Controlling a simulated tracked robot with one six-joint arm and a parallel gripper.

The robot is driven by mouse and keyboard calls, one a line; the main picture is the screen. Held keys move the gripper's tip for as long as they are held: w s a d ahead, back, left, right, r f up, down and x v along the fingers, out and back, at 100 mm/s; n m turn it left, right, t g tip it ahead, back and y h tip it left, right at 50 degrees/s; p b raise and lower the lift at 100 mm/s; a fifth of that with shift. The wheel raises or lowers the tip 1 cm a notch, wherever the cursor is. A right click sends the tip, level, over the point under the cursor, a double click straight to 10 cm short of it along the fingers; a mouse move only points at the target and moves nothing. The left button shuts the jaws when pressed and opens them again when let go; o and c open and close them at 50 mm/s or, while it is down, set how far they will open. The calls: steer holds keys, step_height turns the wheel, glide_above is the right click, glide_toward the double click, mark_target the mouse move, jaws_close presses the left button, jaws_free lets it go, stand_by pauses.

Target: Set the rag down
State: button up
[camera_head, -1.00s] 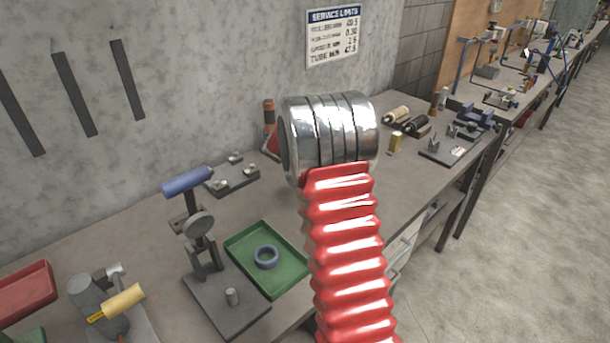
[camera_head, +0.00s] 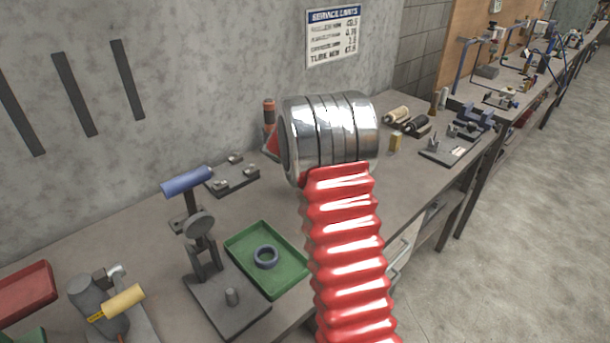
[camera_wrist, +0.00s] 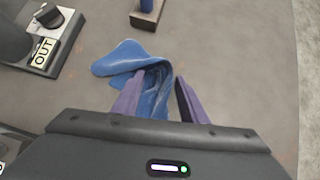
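In the wrist view a blue rag (camera_wrist: 152,88) lies in loose folds on the grey bench top, with a flap spread out to the left. My gripper (camera_wrist: 162,80) has its two purple fingers apart, one on each side of the rag's folded part. The left finger overlaps the rag; a narrow gap shows beside the right finger. The rag's near end is hidden behind my gripper's body. In the head view my arm blocks the middle, and neither rag nor gripper shows.
In the head view a green tray (camera_head: 290,277) with a ring, a lens stand (camera_head: 200,228) and vises (camera_head: 470,120) occupy the bench.

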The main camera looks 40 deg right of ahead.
steer(key=shift+r, duration=0.1)
steer(key=shift+s+d+r+p, duration=0.15)
steer(key=shift+r+p, duration=0.15)
steer(key=shift+r, duration=0.15)
steer(key=shift+s+d+r+p, duration=0.1)
steer(key=shift+s+r+p, duration=0.05)
steer(key=shift+r+p, duration=0.2)
steer(key=shift+s+r, duration=0.25)
steer(key=shift+r, duration=0.4)
step_height(320, 180, up, 7)
steer(key=s+d, duration=0.1)
steer(key=s, duration=0.1)
steer(key=shift+s+d, duration=0.3)
